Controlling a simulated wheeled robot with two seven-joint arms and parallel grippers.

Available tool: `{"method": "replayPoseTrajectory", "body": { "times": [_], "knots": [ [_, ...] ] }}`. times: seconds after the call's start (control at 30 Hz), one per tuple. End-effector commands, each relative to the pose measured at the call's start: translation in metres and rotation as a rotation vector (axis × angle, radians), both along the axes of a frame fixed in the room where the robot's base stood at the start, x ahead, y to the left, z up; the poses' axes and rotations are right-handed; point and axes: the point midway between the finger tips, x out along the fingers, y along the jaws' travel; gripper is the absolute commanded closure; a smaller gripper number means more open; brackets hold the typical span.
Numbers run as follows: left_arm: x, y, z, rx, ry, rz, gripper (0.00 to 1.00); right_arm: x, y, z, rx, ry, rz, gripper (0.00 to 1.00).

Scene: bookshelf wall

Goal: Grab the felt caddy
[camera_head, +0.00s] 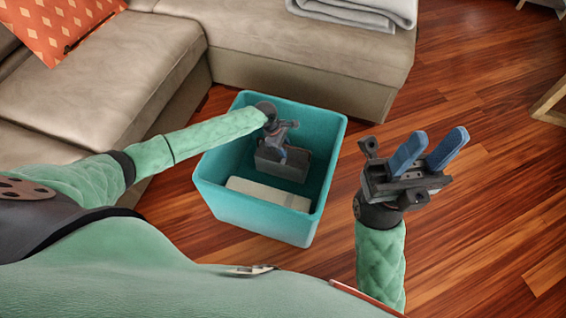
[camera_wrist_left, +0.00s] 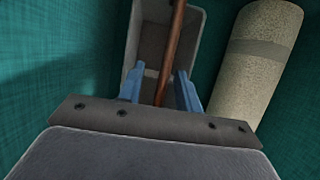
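The felt caddy (camera_head: 280,168) is a grey open box inside a teal bin (camera_head: 250,215). In the left wrist view the caddy (camera_wrist_left: 197,35) shows a brown rod-like handle (camera_wrist_left: 176,40) running across it. My left gripper (camera_head: 282,152) reaches down into the bin above the caddy and hides part of it. In the left wrist view its blue fingers (camera_wrist_left: 160,68) are apart, with the handle between them; I cannot tell whether they touch it. My right gripper (camera_head: 438,143) is open and empty, outside the bin to the right.
A beige roll with a band (camera_wrist_left: 258,60) lies in the bin beside the caddy; it also shows in the head view (camera_head: 268,193). The bin walls stand close around the left gripper. A beige sofa (camera_head: 290,50) is behind the bin.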

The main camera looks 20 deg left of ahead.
Motion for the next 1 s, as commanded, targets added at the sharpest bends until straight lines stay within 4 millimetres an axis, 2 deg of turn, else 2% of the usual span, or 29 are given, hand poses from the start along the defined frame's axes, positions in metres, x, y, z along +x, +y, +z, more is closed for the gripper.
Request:
{"method": "replayPoseTrajectory", "body": {
  "times": [1.0],
  "knots": [
    [0.0, 0.0, -0.003, 0.0, 0.0, 0.001, 0.66, 0.001, 0.0, 0.011, 0.0, 0.0, -0.002, 0.64]
  ]
}}
